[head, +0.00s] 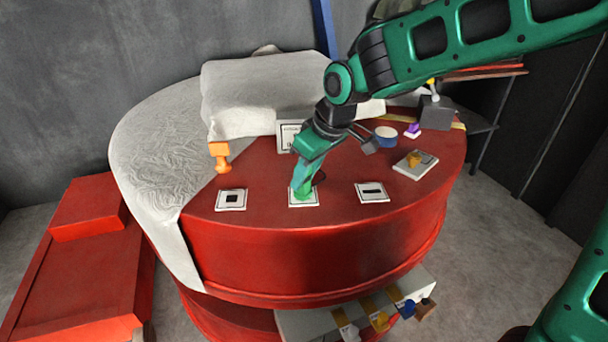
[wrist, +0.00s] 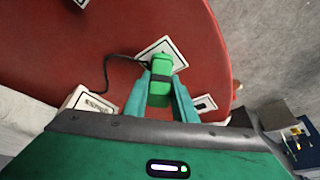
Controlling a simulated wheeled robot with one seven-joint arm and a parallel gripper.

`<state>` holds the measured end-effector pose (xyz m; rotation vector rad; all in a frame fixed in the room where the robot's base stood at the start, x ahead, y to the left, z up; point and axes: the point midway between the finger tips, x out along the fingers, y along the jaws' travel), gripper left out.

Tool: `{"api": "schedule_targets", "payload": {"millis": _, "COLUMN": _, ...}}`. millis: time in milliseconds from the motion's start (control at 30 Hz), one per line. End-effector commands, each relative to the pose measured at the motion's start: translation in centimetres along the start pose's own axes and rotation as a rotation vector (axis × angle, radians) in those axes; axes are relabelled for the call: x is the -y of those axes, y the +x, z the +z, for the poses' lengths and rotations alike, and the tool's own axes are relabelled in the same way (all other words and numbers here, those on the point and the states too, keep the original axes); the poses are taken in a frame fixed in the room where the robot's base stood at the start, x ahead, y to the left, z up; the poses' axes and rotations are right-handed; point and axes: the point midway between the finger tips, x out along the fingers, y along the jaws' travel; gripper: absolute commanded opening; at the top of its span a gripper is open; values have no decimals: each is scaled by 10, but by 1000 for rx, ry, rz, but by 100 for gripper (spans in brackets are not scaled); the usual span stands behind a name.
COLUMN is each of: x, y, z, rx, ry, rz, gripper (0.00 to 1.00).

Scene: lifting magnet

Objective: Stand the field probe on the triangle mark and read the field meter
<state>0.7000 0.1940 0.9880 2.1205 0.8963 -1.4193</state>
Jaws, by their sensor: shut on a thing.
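The field probe (wrist: 160,63) is a green block with a dark band and a black cable. My gripper (head: 303,182) is shut on it, one teal finger on each side in the wrist view (wrist: 160,96). The probe's green lower end (head: 302,193) is over the middle white card (head: 313,201), and looks low on it; contact is unclear. The probe hides this card's symbol. A white panel with dark print (head: 286,134), perhaps the field meter, stands behind the gripper, partly hidden by it. It seems to show in the wrist view (wrist: 88,101), near the cable; no reading is legible.
A card with a black square (head: 231,199) lies left, one with a dark bar (head: 372,192) right. An orange knobbed piece (head: 220,156) stands left. A blue-and-white roll (head: 386,136), purple piece (head: 412,131) and pale plate (head: 407,170) are right. White cloth (head: 150,150) covers the left side.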

Motion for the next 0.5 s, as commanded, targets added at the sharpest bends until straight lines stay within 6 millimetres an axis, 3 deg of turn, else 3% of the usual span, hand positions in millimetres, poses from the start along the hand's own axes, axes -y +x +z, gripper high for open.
{"api": "schedule_targets", "payload": {"millis": 233, "x": 0, "y": -3, "z": -2, "rx": -1, "ry": 1, "rz": 1, "gripper": 0}}
{"api": "schedule_targets", "payload": {"millis": 500, "x": 0, "y": -21, "z": -9, "rx": -2, "ry": 1, "rz": 1, "gripper": 0}}
